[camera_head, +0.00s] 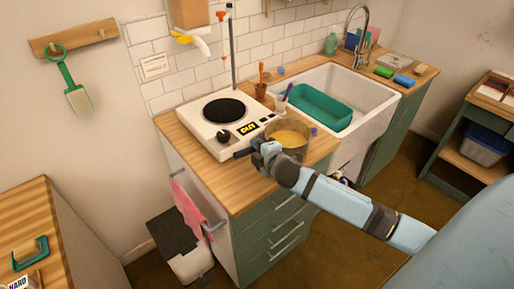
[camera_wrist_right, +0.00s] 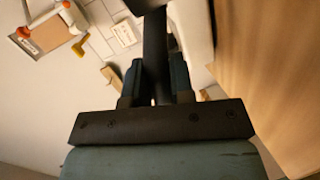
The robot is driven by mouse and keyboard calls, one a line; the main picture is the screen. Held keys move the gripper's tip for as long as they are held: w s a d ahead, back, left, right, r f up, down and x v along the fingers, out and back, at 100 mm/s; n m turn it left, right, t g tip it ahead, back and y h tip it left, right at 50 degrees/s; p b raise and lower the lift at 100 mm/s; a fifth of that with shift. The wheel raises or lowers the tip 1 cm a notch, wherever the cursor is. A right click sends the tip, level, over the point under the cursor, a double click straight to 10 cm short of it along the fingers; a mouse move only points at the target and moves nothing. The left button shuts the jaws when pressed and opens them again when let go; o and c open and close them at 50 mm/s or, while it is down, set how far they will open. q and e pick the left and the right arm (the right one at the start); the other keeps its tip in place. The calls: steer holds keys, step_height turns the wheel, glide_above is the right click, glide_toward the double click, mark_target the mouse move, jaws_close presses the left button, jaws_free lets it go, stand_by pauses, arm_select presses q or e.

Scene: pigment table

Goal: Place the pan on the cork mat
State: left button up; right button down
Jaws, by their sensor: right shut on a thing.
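The pan (camera_head: 289,134) has a metal body with yellow-orange contents. It is at the counter's front, right of the white hot plate (camera_head: 222,112) and before the sink. My right gripper (camera_head: 262,153) is shut on the pan's dark handle, which points left. In the right wrist view the dark handle (camera_wrist_right: 155,60) runs between my two fingers. I cannot tell whether the pan touches the counter or hangs just above it. I cannot make out the cork mat; the pan and gripper hide part of the counter. My left gripper is not in view.
The white sink (camera_head: 362,122) holds a green tub (camera_head: 318,107). A terracotta pot (camera_head: 261,91) with tools stands behind the pan. A thin upright rod rises behind the hot plate. A pink towel (camera_head: 188,211) hangs at the cabinet's side. The counter's front left corner is bare.

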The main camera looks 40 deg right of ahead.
steer(key=c, duration=1.4)
jaws_free()
steer(key=shift+f, duration=0.1)
steer(key=o, duration=0.4)
